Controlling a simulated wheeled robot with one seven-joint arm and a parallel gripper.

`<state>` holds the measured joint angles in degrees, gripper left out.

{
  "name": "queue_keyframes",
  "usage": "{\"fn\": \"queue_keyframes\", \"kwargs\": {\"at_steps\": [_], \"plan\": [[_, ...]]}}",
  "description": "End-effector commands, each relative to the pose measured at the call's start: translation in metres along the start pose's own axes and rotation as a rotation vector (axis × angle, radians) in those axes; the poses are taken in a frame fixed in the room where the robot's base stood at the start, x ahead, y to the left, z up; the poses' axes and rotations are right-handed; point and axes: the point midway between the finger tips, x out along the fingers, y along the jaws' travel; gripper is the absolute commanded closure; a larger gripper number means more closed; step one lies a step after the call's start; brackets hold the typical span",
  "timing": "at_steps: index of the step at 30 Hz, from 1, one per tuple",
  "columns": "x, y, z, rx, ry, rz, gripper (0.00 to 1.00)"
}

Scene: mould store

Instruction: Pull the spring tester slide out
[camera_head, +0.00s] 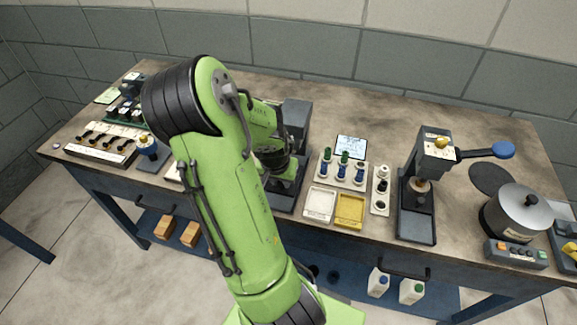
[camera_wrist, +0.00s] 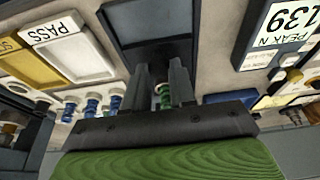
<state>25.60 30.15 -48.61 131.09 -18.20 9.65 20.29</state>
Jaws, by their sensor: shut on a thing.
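The spring tester (camera_head: 295,113) is a dark grey machine at the middle of the bench, partly hidden behind my green arm. Its dark base (camera_head: 286,197) extends toward the front edge and shows in the wrist view as a dark slab (camera_wrist: 150,18) with a lighter panel. My gripper (camera_head: 275,163) is low at the tester, its fingertips mostly hidden in the head view. In the wrist view its fingers (camera_wrist: 161,75) are closed at the dark slide, and the exact contact is hidden. A green-and-white spring-like piece (camera_wrist: 164,96) shows in the gap between the fingers.
A white PASS tray (camera_head: 319,204) and a yellow tray (camera_head: 350,211) lie right of the tester, with a rack of blue and green springs (camera_head: 343,171) behind. A readout marked PEAK N 139 (camera_wrist: 287,28) is on its other side. A lever press (camera_head: 433,155) stands further right.

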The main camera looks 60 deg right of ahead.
Motion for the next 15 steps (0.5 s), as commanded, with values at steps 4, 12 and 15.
{"fn": "queue_keyframes", "kwargs": {"at_steps": [4,12,15], "plan": [[0.0,0.0,0.0,-0.001,-0.001,0.0,0.97],[-0.003,-0.001,0.009,-0.001,0.0,-0.001,0.97],[-0.004,-0.001,0.013,-0.001,0.0,-0.002,0.97]]}}
